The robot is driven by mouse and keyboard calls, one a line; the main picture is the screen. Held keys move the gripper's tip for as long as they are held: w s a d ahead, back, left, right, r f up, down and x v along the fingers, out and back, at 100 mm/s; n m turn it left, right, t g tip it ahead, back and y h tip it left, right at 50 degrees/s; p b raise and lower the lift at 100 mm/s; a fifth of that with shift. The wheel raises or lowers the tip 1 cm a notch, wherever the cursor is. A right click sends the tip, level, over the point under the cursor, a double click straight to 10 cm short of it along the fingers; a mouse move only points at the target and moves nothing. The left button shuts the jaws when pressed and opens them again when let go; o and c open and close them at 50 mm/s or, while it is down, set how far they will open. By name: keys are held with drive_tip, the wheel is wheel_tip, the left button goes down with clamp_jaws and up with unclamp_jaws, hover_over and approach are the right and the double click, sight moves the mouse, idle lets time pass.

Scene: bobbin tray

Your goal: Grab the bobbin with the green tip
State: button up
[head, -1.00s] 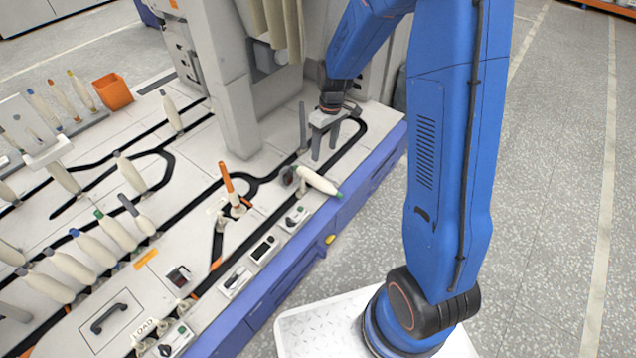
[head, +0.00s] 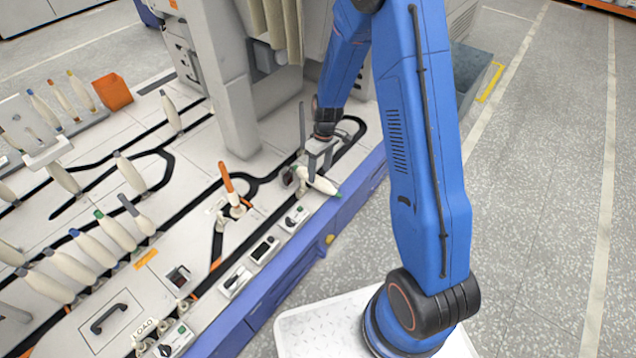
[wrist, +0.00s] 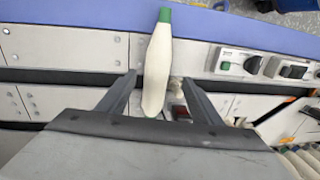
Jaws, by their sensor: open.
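A cream bobbin with a green tip (head: 323,185) lies tilted near the front edge of the machine top, its green end toward the blue edge. In the wrist view the bobbin (wrist: 157,65) stands between my two fingers, nearer the left one, with its green tip pointing away. My gripper (head: 318,160) is open around the bobbin's near part, and I see a gap on the right side. Whether the left finger touches it I cannot tell. Another green-tipped bobbin (head: 115,231) stands in the row at the left.
Small control boxes (head: 264,249) line the front edge left of the bobbin. An orange-handled lever (head: 228,182) stands to its left. A grey column (head: 232,100) rises behind. Several other bobbins stand at the left.

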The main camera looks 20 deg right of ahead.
sight(319, 178)
drive_tip(key=shift+f, duration=2.6)
drive_tip(key=c, duration=1.2)
